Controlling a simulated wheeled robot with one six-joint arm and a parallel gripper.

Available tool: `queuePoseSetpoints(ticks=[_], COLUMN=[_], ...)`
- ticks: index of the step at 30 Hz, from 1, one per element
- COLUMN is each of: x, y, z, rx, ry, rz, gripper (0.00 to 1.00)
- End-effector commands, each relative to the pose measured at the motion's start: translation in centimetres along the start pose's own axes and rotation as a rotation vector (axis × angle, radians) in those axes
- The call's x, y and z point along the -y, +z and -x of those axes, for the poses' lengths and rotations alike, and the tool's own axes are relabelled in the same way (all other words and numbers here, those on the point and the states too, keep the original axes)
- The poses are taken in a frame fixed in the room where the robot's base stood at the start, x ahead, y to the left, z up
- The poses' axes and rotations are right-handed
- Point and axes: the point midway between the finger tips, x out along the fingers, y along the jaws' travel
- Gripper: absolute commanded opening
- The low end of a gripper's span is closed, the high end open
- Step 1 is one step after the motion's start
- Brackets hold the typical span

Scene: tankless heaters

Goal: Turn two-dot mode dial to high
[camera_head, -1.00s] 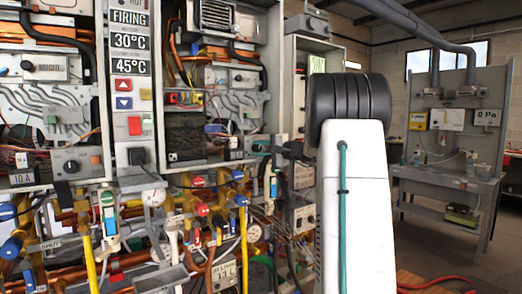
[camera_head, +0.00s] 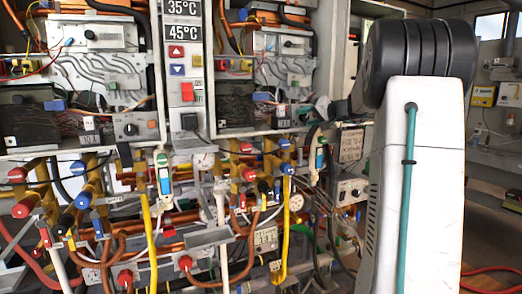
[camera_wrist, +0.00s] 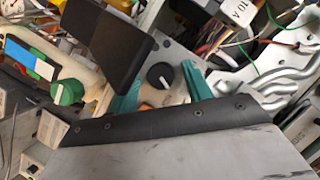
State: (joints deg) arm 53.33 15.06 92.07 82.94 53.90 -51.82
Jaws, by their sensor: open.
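A black round dial (camera_wrist: 160,76) with a white pointer sits on a grey panel in the wrist view. Its dot marks and setting words are not readable. My gripper (camera_wrist: 163,90) has two teal fingertips, one on each side of the dial, apart from each other with nothing held. I cannot tell if they touch the dial. Part of an orange button shows just below the dial. In the head view my gripper (camera_head: 316,118) is at the right end of the heater cabinets, mostly dark and small, and it hides that dial. A similar dial (camera_head: 130,129) is on the left unit.
A blue and white gauge strip (camera_wrist: 30,58) with a green knob (camera_wrist: 68,92) is close on the left in the wrist view. Yellow pipes (camera_head: 284,235), valves and hoses crowd below the cabinets. Wires and silver tubes (camera_wrist: 280,75) lie to the right.

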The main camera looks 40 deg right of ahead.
Motion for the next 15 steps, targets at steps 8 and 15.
queuePoseSetpoints(ticks=[8, 15], x=[0.6, 1.5], y=[0.0, 0.2], z=[1.1, 5.9], rx=[-0.003, -0.005], ry=[0.193, 0.19], rz=[0.465, 0.457], gripper=[0.51, 0.51])
